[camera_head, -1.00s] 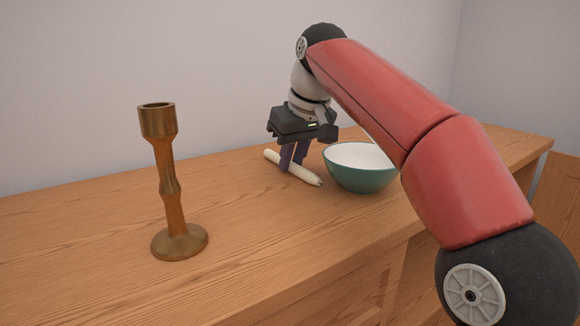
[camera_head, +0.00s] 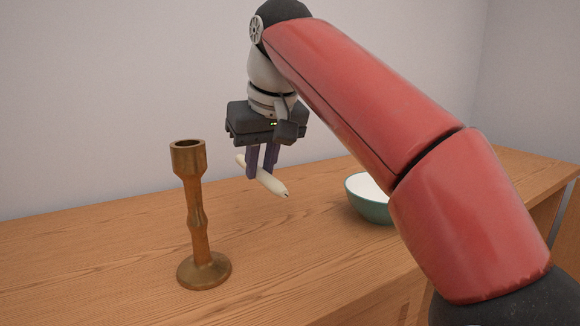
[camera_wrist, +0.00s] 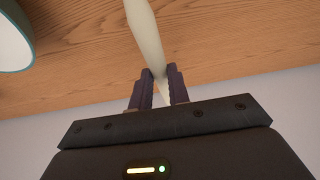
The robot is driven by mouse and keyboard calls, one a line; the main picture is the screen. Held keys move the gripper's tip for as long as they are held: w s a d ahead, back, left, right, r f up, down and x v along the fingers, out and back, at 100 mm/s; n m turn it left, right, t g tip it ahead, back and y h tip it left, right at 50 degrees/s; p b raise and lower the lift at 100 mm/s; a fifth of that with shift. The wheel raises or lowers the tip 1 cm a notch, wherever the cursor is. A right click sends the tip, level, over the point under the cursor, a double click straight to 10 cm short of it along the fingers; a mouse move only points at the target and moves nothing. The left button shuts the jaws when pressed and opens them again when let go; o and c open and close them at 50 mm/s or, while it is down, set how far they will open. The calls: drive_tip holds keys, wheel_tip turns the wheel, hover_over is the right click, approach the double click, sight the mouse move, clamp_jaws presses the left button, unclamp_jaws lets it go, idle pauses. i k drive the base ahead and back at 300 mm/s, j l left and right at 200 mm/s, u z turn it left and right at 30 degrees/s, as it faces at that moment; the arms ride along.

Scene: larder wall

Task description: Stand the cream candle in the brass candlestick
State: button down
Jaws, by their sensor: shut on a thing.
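The cream candle (camera_head: 271,183) is held between the fingers of my gripper (camera_head: 261,173), raised above the wooden top and tilted, its right end lower in the head view. In the wrist view the candle (camera_wrist: 146,38) runs between the two dark fingers of my gripper (camera_wrist: 159,88), which are shut on it. The brass candlestick (camera_head: 198,225) stands upright on the wooden top, to the left of and nearer than my gripper, with its round cup open at the top. The candle is apart from the candlestick.
A teal bowl (camera_head: 369,208), white inside, stands to the right, partly hidden by my arm; its rim (camera_wrist: 14,40) also shows in the wrist view. The wooden top (camera_head: 90,255) is clear on the left. A pale wall (camera_head: 90,90) rises behind.

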sight(205, 269)
drive_tip(key=k+l, duration=1.15)
drive_tip(key=k, duration=0.15)
